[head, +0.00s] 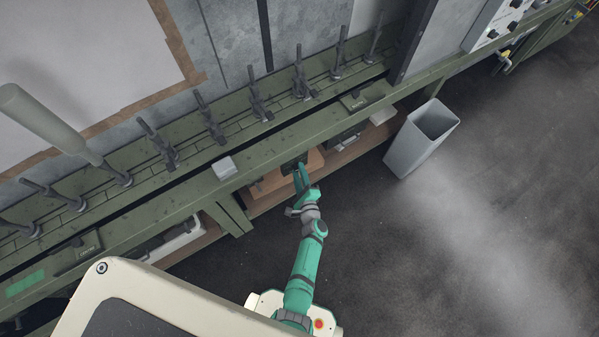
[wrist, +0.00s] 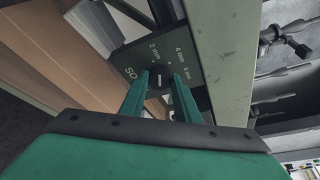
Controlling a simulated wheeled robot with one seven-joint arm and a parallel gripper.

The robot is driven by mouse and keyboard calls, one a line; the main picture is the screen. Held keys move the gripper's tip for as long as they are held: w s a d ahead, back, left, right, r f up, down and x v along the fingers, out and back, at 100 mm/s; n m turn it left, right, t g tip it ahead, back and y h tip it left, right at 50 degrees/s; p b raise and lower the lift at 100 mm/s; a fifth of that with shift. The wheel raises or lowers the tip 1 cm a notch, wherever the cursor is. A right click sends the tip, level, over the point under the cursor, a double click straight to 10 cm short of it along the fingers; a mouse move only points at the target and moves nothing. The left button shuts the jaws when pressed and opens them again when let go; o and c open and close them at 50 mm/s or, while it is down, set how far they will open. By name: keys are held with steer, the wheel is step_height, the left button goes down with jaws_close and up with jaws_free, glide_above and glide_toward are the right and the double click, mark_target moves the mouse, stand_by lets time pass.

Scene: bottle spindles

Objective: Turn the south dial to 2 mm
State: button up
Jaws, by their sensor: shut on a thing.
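A dark dial plate (wrist: 140,55) fills the middle of the wrist view. It bears white marks "2 mm", "4 mm" and a third, smaller one, plus the letters "SO". The black south dial (wrist: 159,82) lies between my green fingertips, which are shut on it. A short light mark shows on the dial, but its setting is hard to read. In the head view my gripper (head: 300,170) reaches under the edge of the green bench rail (head: 330,130). The plate (head: 288,166) shows there as a small dark patch, partly hidden by my gripper.
Several spindles (head: 208,120) stand along the bench. A white bottle (head: 42,120) sits on one at the left. A small grey box (head: 223,167) is on the rail. A grey bin (head: 421,138) stands on the floor to the right. The floor is clear at lower right.

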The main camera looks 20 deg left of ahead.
steer(key=shift+f+n+t, duration=0.25)
steer(key=shift+n+t, duration=0.55)
steer(key=shift+n, duration=1)
steer(key=shift+a+n, duration=0.1)
steer(key=shift+n, duration=0.2)
steer(key=o, duration=1)
steer(key=shift+o, duration=0.2)
steer(key=shift+s, duration=0.15)
steer(key=v, duration=1)
steer(key=shift+s+d, duration=0.25)
steer(key=shift+f, duration=0.1)
